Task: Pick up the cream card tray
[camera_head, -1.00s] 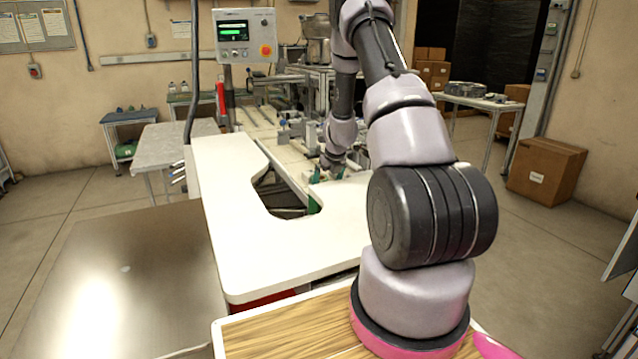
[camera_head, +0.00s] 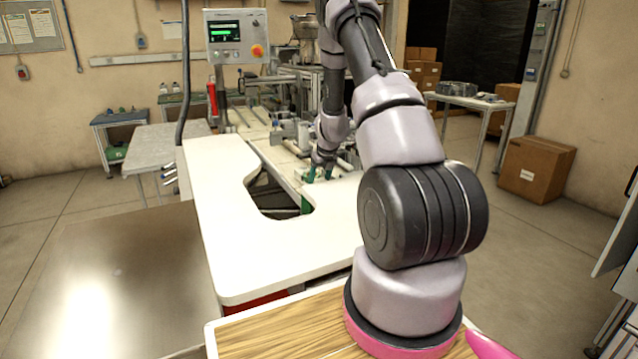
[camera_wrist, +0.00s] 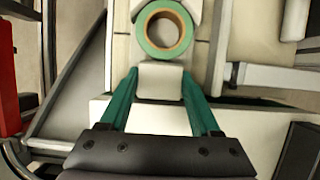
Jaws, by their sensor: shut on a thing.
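In the wrist view, the green fingers of my gripper (camera_wrist: 160,76) stand on either side of a small cream block (camera_wrist: 160,84), which looks like the near end of the cream card tray. The gripper is shut on it. A green tape reel with a tan core (camera_wrist: 151,41) lies just beyond the fingertips, flat on a pale surface. In the head view, my gripper (camera_head: 319,174) points down at the far end of the white bench, and the tray between its fingers is too small to make out. I cannot tell whether the tray is lifted.
The white bench (camera_head: 235,220) has a dark cutout (camera_head: 275,203) close to the gripper. Machine fixtures stand behind it. A control panel (camera_head: 237,36) is on a post at the back left. In the wrist view, a grey metal bar (camera_wrist: 280,78) lies right of the tray.

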